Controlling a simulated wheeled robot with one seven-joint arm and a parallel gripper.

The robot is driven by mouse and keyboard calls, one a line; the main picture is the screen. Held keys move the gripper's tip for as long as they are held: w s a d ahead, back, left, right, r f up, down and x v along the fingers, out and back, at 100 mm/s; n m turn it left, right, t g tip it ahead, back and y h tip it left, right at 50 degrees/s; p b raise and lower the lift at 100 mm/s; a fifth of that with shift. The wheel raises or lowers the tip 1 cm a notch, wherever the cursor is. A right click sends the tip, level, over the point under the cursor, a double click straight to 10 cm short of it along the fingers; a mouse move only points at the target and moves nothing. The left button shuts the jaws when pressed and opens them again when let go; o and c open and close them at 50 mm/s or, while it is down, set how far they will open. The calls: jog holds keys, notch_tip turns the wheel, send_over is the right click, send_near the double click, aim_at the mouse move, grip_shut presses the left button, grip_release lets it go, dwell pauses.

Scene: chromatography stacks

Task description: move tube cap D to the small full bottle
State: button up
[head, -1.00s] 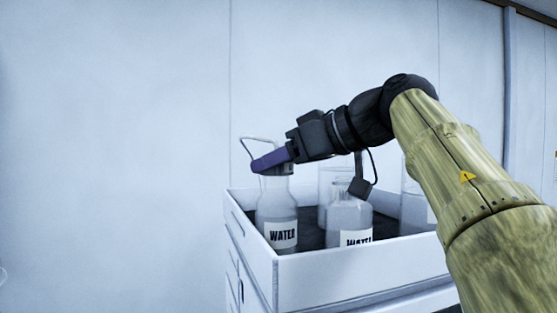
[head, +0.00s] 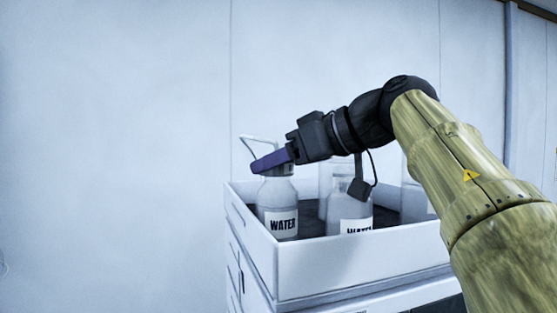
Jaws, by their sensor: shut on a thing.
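The purple fingers of my gripper (head: 270,161) are shut on tube cap D (head: 279,170), a dark grey cap mostly hidden behind them. Its thin bent tube (head: 252,137) sticks out to the upper left. The cap is right over the mouth of a bottle labelled WATER (head: 279,212) at the tray's left corner; I cannot tell whether it is seated. A second bottle with a WATER label (head: 350,213) stands to the right. I cannot tell from this view which is the small full bottle.
A white-walled tray (head: 345,264) on a white cabinet holds the bottles. Clear glassware (head: 416,203) stands at its right, partly hidden by my arm. A plain wall (head: 120,150) is behind, and the space left of the tray is free.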

jog(key=shift+w+f, duration=0.1)
jog(key=shift+f, duration=0.05)
jog(key=o, duration=1.5)
jog(key=shift+r+p, duration=1)
jog(key=shift+r, duration=0.25)
jog(key=shift+w+r, duration=0.1)
jog(key=shift+r, duration=2.15)
